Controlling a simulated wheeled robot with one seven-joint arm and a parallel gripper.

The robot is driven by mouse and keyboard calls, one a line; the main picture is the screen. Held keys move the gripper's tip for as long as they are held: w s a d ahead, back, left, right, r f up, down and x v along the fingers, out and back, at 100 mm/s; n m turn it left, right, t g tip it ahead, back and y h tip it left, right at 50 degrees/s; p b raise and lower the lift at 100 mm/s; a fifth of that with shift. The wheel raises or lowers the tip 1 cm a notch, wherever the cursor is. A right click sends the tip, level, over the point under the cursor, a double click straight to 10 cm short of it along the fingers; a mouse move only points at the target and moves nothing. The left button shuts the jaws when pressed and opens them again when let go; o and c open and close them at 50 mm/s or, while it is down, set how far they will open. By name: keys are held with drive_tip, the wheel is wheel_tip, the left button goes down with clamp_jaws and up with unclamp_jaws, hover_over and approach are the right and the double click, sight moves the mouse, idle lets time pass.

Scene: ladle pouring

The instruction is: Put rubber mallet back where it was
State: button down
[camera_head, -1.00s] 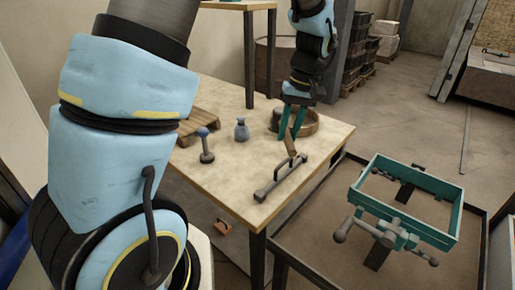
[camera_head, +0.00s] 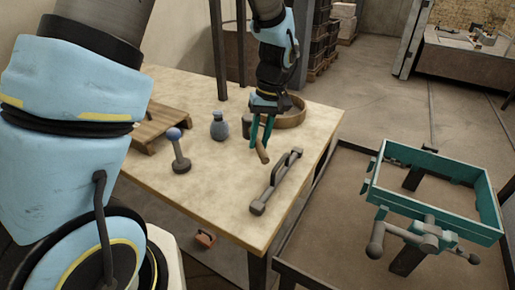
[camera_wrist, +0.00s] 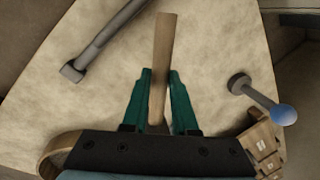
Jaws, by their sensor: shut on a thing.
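My gripper (camera_head: 261,143) is shut on the wooden handle of the rubber mallet (camera_head: 262,156), above the back right part of the table. In the wrist view the handle (camera_wrist: 163,45) runs between the two teal fingers and sticks out past their tips. The mallet's head is not clearly seen; in the wrist view my gripper body covers that end. A dark grey cylinder shape (camera_head: 247,124) shows just left of the fingers, and I cannot tell whether it is the head. I cannot tell whether the mallet touches the table.
On the table (camera_head: 225,205) are a grey bar with a handle (camera_head: 272,186), a blue-knobbed tool (camera_head: 179,150), a grey flask-like object (camera_head: 219,127), a round wooden-rimmed ring (camera_head: 292,115) and a small pallet (camera_head: 160,128). A teal frame (camera_head: 440,165) stands right of it. The table's front is clear.

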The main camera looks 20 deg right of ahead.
drive_tip(key=shift+d+p+x, duration=0.15)
drive_tip(key=shift+d+x, duration=0.05)
drive_tip(key=shift+x, duration=0.8)
drive_tip(key=shift+d+p+x, duration=0.15)
drive_tip(key=shift+d+x, duration=0.05)
drive_tip(key=shift+x, duration=0.75)
drive_tip(key=shift+f, duration=0.15)
drive_tip(key=c, duration=0.7)
unclamp_jaws()
drive_tip(key=b+v, duration=0.2)
drive_tip(key=v, duration=1)
drive_tip(key=a+f+h, duration=0.1)
drive_tip(key=a, duration=0.9)
drive_tip(key=a+t, duration=0.1)
drive_tip(key=a, duration=0.9)
drive_tip(key=a+f+t+h, duration=0.1)
drive_tip(key=a, duration=0.9)
drive_tip(key=shift+s+a+f+h, duration=0.25)
drive_tip(key=shift+s+f+h, duration=0.05)
drive_tip(key=shift+s+f, duration=0.1)
